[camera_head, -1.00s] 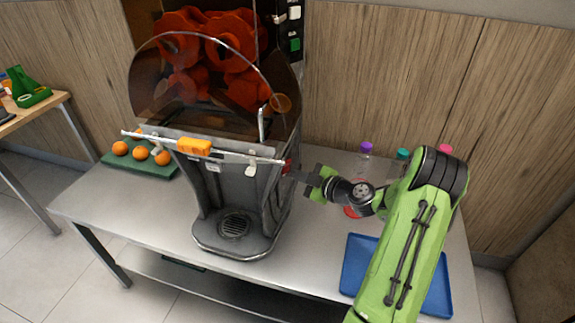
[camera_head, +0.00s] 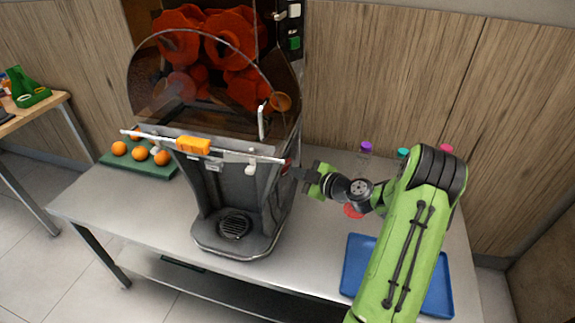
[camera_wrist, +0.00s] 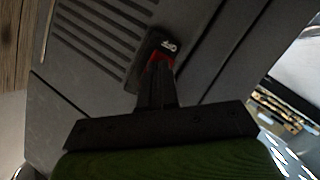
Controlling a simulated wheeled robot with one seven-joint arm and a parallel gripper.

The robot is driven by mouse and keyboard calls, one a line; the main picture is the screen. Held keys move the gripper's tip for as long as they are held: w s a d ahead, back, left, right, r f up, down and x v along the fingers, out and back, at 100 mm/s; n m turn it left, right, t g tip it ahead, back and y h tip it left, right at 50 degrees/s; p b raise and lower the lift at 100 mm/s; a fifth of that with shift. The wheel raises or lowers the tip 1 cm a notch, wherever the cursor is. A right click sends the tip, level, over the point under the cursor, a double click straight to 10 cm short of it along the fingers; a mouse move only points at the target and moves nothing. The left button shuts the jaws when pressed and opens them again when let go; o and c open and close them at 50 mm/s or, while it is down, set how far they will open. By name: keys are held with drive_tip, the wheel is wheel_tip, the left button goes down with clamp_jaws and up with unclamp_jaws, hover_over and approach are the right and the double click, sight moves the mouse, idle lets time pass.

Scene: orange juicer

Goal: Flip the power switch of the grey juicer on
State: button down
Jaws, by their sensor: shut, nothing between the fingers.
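The grey juicer (camera_head: 232,185) stands on the metal table, with a clear curved cover over red pressing parts at its top. My gripper (camera_head: 291,170) is at the juicer's right side, reaching in from the right. In the wrist view the power switch (camera_wrist: 168,46) sits on the dark side panel, a black rocker with a white "OFF" label and a red part. The shut, empty fingers (camera_wrist: 158,72) are at the red part and overlap its lower portion. Whether they touch it cannot be told.
A green board (camera_head: 140,163) with several oranges lies left of the juicer. A blue tray (camera_head: 436,298) lies at the table's front right, partly behind my arm. Bottles with purple (camera_head: 366,146), teal and pink caps stand near the wall. Vent slots (camera_wrist: 185,25) line the side panel.

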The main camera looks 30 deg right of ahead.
drive_tip(key=shift+w+a+r, duration=0.1)
drive_tip(key=shift+w+r, duration=0.05)
drive_tip(key=shift+w, duration=0.1)
idle(0.3)
drive_tip(key=shift+w+a+r, duration=0.1)
drive_tip(key=shift+w+r, duration=0.15)
drive_tip(key=shift+r, duration=0.3)
idle(0.4)
drive_tip(key=shift+f+b, duration=0.1)
drive_tip(key=shift+b, duration=0.3)
drive_tip(key=shift+s+f+b, duration=0.55)
drive_tip(key=shift+f+b, duration=0.1)
drive_tip(key=shift+b, duration=0.35)
drive_tip(key=shift+s+f, duration=0.1)
